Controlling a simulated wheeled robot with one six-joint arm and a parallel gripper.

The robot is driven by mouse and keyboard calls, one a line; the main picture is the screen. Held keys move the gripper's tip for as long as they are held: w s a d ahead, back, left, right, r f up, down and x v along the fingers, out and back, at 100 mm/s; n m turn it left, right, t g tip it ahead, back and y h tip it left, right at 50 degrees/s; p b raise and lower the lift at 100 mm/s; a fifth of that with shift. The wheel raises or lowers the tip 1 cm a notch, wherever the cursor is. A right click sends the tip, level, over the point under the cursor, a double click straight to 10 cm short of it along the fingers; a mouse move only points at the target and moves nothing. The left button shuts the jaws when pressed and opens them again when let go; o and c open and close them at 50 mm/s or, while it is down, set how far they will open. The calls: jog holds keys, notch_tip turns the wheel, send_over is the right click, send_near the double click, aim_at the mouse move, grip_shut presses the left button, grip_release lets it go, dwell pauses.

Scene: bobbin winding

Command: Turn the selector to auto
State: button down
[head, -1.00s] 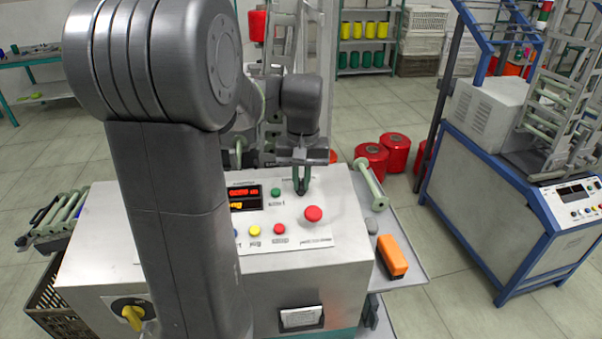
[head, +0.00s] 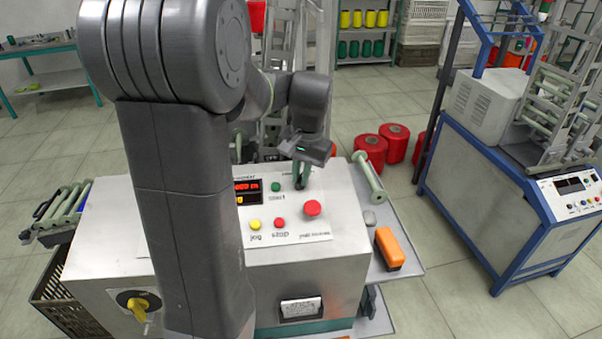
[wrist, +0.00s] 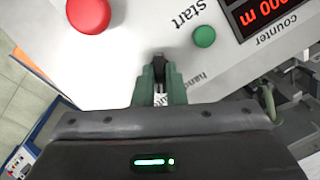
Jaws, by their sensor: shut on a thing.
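My gripper (head: 302,181) is over the top right of the machine's sloped control panel (head: 310,232), pointing down at it. In the wrist view its green fingers (wrist: 160,82) are shut on the dark selector knob (wrist: 158,66). The knob's lower part and most of the lettering around it are hidden by the fingers; part of a word reading "hand" shows beside them. In the head view the knob is hidden behind the fingers.
A green start button (wrist: 204,36) and a large red button (wrist: 89,15) are close to the fingers. A red counter display (head: 247,186) is left of them. An orange box (head: 389,248) lies on the side shelf. A yellow switch (head: 138,306) is on the machine's front.

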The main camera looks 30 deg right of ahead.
jog(key=c, duration=1.5)
grip_release()
jog(key=shift+r, duration=0.15)
jog(key=r, duration=0.9)
jog(key=s+d+r, duration=0.1)
jog(key=r, duration=0.3)
jog(key=shift+s+r, duration=0.1)
jog(key=shift+r, duration=0.15)
jog(key=f, duration=0.9)
jog(key=w+a+f, duration=0.1)
jog(key=f, duration=0.3)
jog(key=shift+w+f, duration=0.1)
jog(key=shift+f, duration=0.3)
jog(key=shift+r, duration=0.1)
